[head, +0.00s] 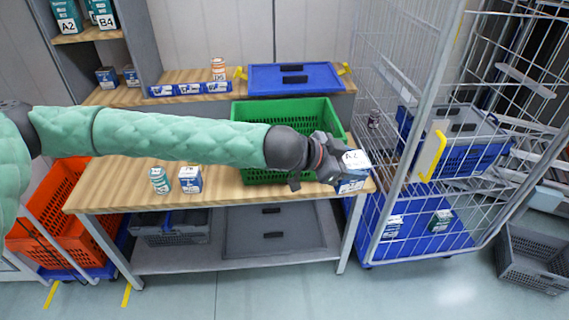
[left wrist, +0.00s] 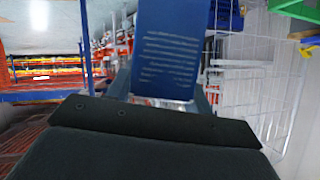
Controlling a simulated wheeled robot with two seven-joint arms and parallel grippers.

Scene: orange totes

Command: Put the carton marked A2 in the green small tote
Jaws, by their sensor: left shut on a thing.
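My left gripper (head: 333,168) is shut on a white-and-blue carton marked A2 (head: 353,170). It holds the carton at the right end of the wooden table, right of the green tote. In the left wrist view the carton's blue side (left wrist: 166,50) stands between the fingers (left wrist: 163,92). The green small tote (head: 290,108) is on the table behind my left forearm, which hides part of its front wall. The visible inside of the tote looks empty. I cannot tell whether the carton touches the table. My right gripper is not in view.
A wire cage trolley (head: 400,130) stands close on the right. An orange tote (head: 50,200) is at the left.

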